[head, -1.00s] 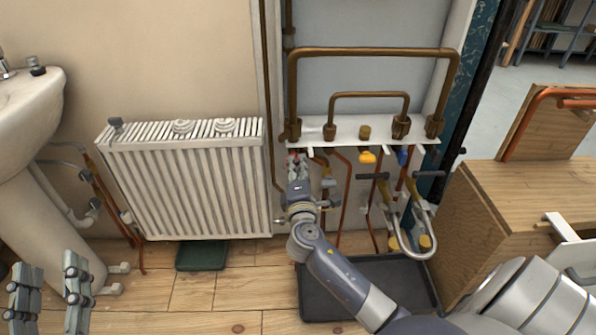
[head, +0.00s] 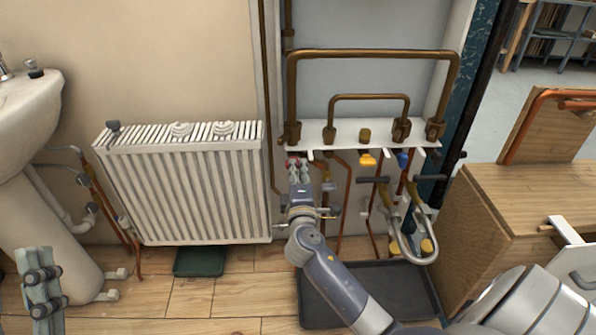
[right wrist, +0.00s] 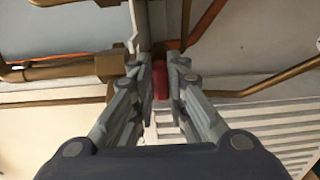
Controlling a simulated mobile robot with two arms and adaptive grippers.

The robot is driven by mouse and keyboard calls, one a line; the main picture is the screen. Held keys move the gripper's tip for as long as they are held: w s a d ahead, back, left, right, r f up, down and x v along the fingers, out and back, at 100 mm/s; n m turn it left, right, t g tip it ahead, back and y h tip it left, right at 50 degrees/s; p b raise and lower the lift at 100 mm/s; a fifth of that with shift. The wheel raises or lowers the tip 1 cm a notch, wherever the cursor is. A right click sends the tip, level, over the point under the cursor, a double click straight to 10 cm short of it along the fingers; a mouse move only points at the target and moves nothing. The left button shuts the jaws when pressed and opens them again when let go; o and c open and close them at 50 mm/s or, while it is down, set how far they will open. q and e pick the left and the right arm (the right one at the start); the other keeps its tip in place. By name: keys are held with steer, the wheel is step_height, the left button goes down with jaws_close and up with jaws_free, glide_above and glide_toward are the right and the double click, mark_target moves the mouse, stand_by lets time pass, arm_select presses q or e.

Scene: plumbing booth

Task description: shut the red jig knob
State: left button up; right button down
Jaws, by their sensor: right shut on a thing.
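The red jig knob (head: 291,162) sits under the left end of the white pipe shelf, mostly hidden by my right gripper in the head view. My right gripper (head: 298,167) reaches up to it from below. In the right wrist view the red knob (right wrist: 160,80) lies between the fingertips of the right gripper (right wrist: 161,82), which is shut on it. Part of my left gripper (head: 43,288) shows at the lower left edge of the head view, far from the knob. Its opening cannot be made out.
Copper pipes (head: 370,54) rise above the white shelf (head: 345,131). A yellow handle (head: 367,160) and a blue one (head: 403,160) hang right of the knob. A white radiator (head: 190,192) stands close left. A dark tray (head: 390,290) lies below, and a wooden cabinet (head: 510,200) stands right.

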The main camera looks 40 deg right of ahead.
steer(key=c, duration=1.6)
jaws_free()
steer(key=shift+d, duration=0.1)
steer(key=v, duration=1.2)
steer(key=shift+f, duration=0.1)
